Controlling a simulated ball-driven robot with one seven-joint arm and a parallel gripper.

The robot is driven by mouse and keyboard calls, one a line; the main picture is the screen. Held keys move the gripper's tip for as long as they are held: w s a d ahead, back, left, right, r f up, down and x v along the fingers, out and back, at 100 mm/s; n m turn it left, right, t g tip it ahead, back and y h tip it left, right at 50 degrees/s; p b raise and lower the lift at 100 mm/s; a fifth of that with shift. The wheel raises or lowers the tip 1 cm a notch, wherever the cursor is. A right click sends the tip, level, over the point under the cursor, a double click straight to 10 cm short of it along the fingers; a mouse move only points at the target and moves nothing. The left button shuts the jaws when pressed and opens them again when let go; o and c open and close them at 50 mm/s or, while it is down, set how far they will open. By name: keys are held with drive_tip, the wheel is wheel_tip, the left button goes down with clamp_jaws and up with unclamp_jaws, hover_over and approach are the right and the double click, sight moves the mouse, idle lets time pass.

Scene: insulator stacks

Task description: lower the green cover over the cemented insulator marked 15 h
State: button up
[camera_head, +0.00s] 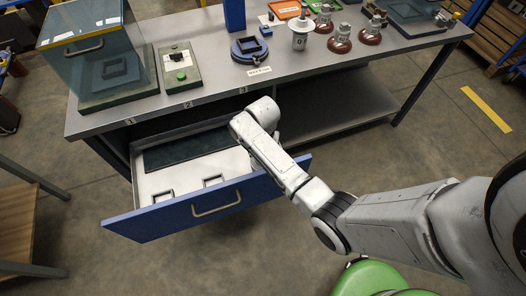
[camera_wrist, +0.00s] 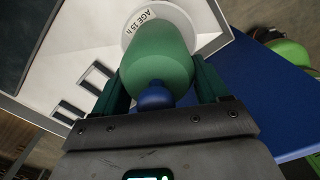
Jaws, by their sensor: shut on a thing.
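The green cover (camera_wrist: 158,55) has a rounded body and a blue knob (camera_wrist: 155,98). My gripper (camera_wrist: 160,92) is shut on it, with a finger on each side. Past the cover's far end is a white round plate (camera_wrist: 178,12) marked "AGE 15 h", partly covered by it in the wrist view. No insulator shows there; the cover blocks the view. I cannot tell whether the cover touches the plate. In the head view my arm reaches over the right part of the open drawer (camera_head: 215,208), and my gripper and the cover are hidden behind it.
The drawer has a blue front, a dark mat (camera_head: 185,148) and small square frames (camera_head: 162,196) inside. Above it, the workbench (camera_head: 225,90) holds a glass-hooded box (camera_head: 92,45), a green-button box (camera_head: 180,75), a blue ring fixture (camera_head: 249,49) and several brown-based insulators (camera_head: 341,40).

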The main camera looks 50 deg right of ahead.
drive_tip(key=o, duration=1.1)
drive_tip(key=shift+c, duration=0.2)
drive_tip(key=shift+r, duration=0.15)
wheel_tip(320, 180, up, 11)
drive_tip(key=shift+f+p, duration=0.2)
drive_tip(key=shift+p, duration=0.15)
